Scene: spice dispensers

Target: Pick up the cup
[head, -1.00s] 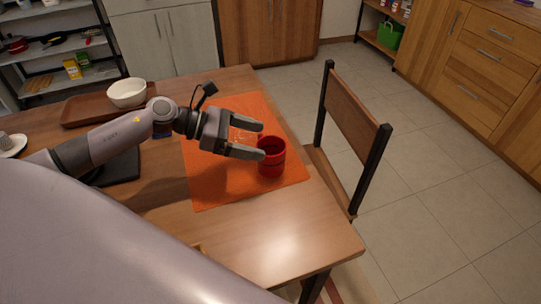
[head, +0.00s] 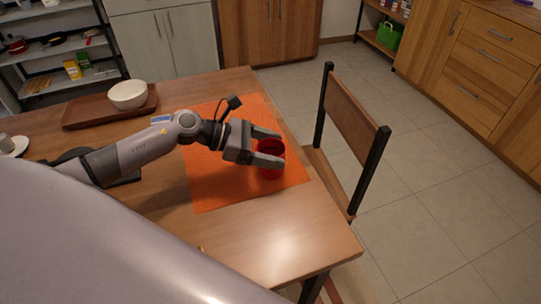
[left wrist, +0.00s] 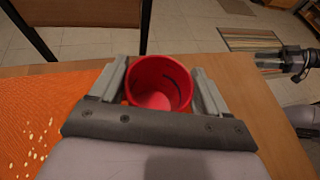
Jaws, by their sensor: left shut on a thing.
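The red cup (head: 272,172) stands upright on the orange placemat (head: 222,190) near the table's right edge. My left gripper (head: 270,148) reaches it from the left, with one finger on each side of the cup, and is shut on it. In the left wrist view the cup (left wrist: 160,85) sits between the two grey fingers (left wrist: 160,88), its open top facing the camera and its inside empty. The fingers hide part of the cup in the head view. In the left wrist view my right gripper (left wrist: 297,66) shows at the right edge, too small to tell its jaws.
A brown tray (head: 85,120) with a white bowl (head: 128,95) lies at the table's back left. A wooden chair (head: 350,125) stands close to the table's right edge. The table's front right (head: 280,240) is bare.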

